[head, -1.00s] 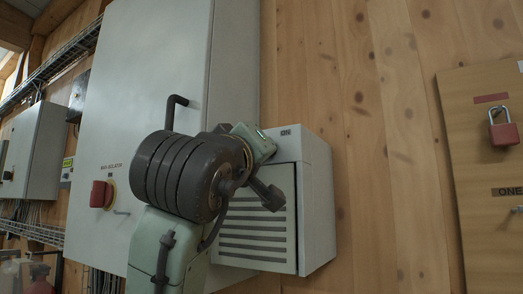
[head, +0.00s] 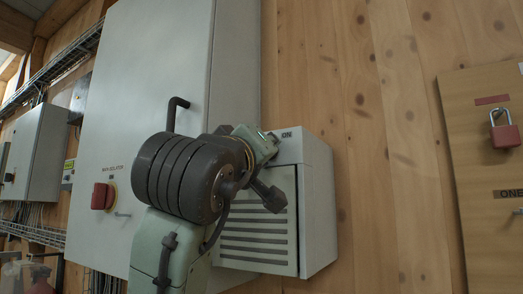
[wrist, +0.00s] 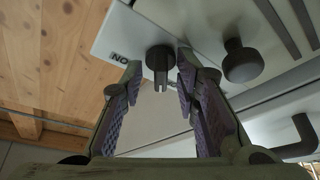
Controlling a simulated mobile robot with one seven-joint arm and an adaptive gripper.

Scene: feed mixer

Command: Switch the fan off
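The fan unit is a pale grey box (head: 317,210) with a slatted front on the wooden wall, marked "ON" on top of its face. In the wrist view, a dark switch (wrist: 160,60) stands out from the pale panel beside the upside-down "ON" label (wrist: 120,58). My gripper (wrist: 159,68) is open, with its two purple-padded fingers to either side of the switch. I see a gap at each side, and I cannot tell how deep the switch sits between the tips. In the head view my arm hides the switch and most of the gripper.
A round dark knob (wrist: 242,62) juts out right of the fingers in the wrist view. A large grey cabinet (head: 150,70) with a dark handle (head: 173,112) and red isolator switch (head: 102,196) stands left. A board with a red padlock (head: 505,134) hangs right.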

